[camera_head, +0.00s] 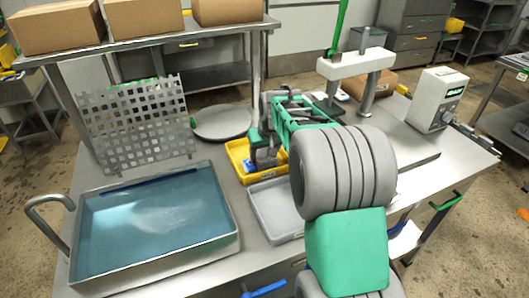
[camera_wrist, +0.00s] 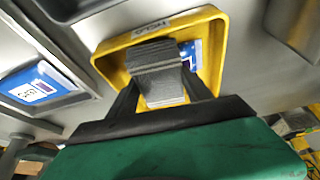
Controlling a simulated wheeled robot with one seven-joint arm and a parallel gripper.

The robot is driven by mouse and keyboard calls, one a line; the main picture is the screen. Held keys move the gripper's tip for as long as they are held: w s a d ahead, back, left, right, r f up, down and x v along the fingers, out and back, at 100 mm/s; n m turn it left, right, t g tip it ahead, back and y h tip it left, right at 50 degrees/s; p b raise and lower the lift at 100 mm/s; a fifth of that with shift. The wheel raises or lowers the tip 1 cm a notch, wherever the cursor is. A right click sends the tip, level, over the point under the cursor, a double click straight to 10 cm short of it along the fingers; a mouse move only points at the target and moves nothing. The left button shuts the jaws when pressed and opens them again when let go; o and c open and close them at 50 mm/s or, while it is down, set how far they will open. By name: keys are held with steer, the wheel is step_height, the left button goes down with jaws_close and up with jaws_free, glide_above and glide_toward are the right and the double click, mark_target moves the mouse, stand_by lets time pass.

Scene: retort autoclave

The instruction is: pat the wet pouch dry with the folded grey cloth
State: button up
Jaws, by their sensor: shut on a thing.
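My gripper (camera_wrist: 160,88) is shut on the folded grey cloth (camera_wrist: 156,68), with a dark finger on each side of it. The cloth is over the yellow tray (camera_wrist: 221,28); I cannot tell whether it touches the tray floor. A blue and white packet (camera_wrist: 187,50) lies in the yellow tray, partly hidden by the cloth. A blue and white pouch (camera_wrist: 38,84) lies in the grey tray to the left in the wrist view; wetness cannot be made out. In the head view my gripper (camera_head: 265,160) is over the yellow tray (camera_head: 233,149), and my arm hides much of the grey tray (camera_head: 262,190).
A metal pan of bluish water (camera_head: 155,219) fills the table's left front. A perforated metal rack (camera_head: 133,124) stands behind it, beside a round lid (camera_head: 222,122). A white-topped sealer (camera_head: 355,63) and a boxy device (camera_head: 437,98) stand at the right. Boxes rest on the shelf above.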

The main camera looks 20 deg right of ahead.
steer(key=shift+r+p, duration=2.25)
steer(key=shift+r, duration=1.25)
